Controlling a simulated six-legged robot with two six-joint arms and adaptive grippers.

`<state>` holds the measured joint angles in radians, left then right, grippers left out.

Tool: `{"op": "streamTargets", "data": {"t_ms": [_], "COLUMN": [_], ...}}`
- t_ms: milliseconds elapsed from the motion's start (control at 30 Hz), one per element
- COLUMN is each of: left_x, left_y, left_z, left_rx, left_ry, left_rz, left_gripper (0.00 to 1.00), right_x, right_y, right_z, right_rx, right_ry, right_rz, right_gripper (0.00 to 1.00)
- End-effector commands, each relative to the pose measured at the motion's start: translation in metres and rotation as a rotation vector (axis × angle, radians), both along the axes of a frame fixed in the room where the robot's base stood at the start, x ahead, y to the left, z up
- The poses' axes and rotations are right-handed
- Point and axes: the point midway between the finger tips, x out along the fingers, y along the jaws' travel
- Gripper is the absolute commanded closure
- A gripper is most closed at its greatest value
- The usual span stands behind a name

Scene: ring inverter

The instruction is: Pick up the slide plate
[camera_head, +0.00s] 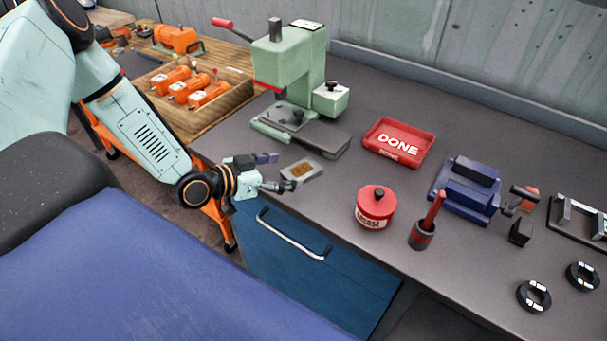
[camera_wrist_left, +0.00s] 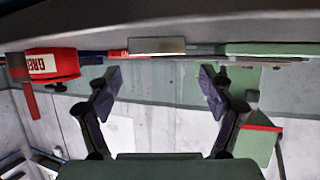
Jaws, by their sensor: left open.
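The slide plate (camera_head: 301,169), a small flat grey plate with a golden-brown patch, lies on the dark bench top near its front edge. My left gripper (camera_head: 278,172) is open and empty, just left of the plate, with its fingers pointing toward it. In the left wrist view, which looks upside down, the plate (camera_wrist_left: 157,45) shows edge-on beyond the gap between the two spread fingertips (camera_wrist_left: 160,78). The plate appears slightly off the fingertips' line, and no contact is visible. My right gripper is not in view.
A green press (camera_head: 290,65) stands behind the plate. A red grease tin (camera_head: 376,209), a dark cup with a red handle (camera_head: 422,235), a red DONE tray (camera_head: 399,141) and a blue vise (camera_head: 468,190) stand to the right. Bench between plate and tin is clear.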

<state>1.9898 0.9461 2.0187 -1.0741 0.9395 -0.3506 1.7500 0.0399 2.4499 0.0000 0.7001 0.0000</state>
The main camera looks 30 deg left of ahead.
Motion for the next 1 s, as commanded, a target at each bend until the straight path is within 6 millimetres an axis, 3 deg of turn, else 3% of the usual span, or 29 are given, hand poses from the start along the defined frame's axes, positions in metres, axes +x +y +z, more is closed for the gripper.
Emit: {"op": "streamTargets", "data": {"t_ms": [433,800,1000], "left_x": [0.035,0.040,0.040], "left_y": [-0.020,-0.022,-0.022], "left_z": [-0.022,-0.022,-0.022], "left_rx": [0.002,-0.001,-0.001], "left_ry": [0.001,0.001,0.000], "left_rz": [-0.006,-0.003,-0.003], "left_gripper": [0.19,0.19,0.36], "right_x": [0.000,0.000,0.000], "right_y": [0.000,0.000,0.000], "right_z": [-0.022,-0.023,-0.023], "right_rx": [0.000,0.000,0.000], "right_ry": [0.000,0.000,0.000], "right_rz": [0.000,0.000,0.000], "right_gripper": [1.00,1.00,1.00]}}
